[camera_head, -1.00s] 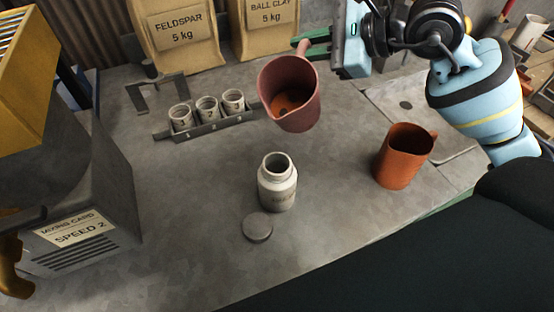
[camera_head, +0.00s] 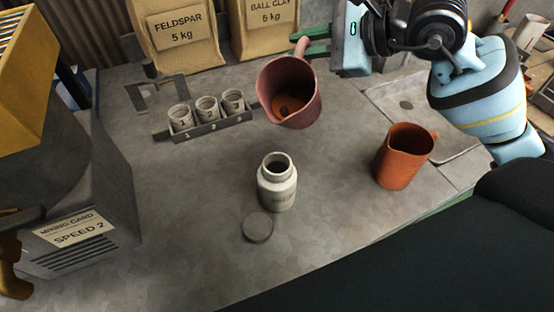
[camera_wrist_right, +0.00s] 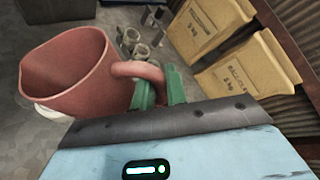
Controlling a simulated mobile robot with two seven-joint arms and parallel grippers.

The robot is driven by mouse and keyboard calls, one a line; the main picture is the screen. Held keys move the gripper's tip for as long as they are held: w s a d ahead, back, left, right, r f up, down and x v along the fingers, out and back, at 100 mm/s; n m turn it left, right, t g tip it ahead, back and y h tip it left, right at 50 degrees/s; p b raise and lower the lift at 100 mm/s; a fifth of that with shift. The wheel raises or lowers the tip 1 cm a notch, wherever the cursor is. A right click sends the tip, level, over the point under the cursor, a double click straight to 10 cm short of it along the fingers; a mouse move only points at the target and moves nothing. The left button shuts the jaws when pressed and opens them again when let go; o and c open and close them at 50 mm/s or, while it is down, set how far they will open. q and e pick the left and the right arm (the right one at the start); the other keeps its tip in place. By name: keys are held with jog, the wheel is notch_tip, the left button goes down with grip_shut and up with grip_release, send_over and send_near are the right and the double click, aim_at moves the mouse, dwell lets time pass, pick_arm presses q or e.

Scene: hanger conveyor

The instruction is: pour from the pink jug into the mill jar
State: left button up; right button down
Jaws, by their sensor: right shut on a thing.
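The pink jug (camera_head: 290,88) is held in the air, tilted with its mouth toward the head camera; something orange-brown with a dark spot shows inside. My right gripper (camera_head: 312,43) is shut on the jug's handle; the green fingers also show in the right wrist view (camera_wrist_right: 160,88) at the handle of the jug (camera_wrist_right: 75,72). The white mill jar (camera_head: 277,186) stands upright and open on the bench, below and nearer than the jug. Its lid (camera_head: 257,227) lies flat beside it. No stream shows between jug and jar. My left gripper is not in view.
An orange jug (camera_head: 402,157) stands right of the jar. A rack (camera_head: 203,130) with three numbered cups is behind left. Feldspar (camera_head: 178,35) and ball clay (camera_head: 268,25) bags stand at the back. A grey mixer (camera_head: 75,200) fills the left. Bench left of the jar is clear.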

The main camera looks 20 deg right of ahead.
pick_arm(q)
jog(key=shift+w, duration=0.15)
pick_arm(e)
jog(key=shift+a+r, duration=0.1)
jog(key=shift+s+r+n, duration=0.15)
jog(key=shift+n, duration=0.25)
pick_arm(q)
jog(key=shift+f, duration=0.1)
pick_arm(e)
jog(key=shift+a+t, duration=0.1)
jog(key=shift+t, duration=0.2)
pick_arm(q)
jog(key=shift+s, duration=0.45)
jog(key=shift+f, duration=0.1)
pick_arm(e)
jog(key=shift+s, duration=0.1)
jog(key=shift+s+a+r+n+h, duration=0.1)
jog(key=shift+a+n+h, duration=0.05)
jog(key=shift+n+h, duration=0.15)
pick_arm(q)
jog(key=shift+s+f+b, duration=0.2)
jog(key=shift+b, duration=0.1)
pick_arm(e)
jog(key=shift+s+r, duration=0.1)
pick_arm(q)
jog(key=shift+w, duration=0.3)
pick_arm(e)
jog(key=shift+a+t, duration=0.15)
jog(key=shift+t, duration=0.15)
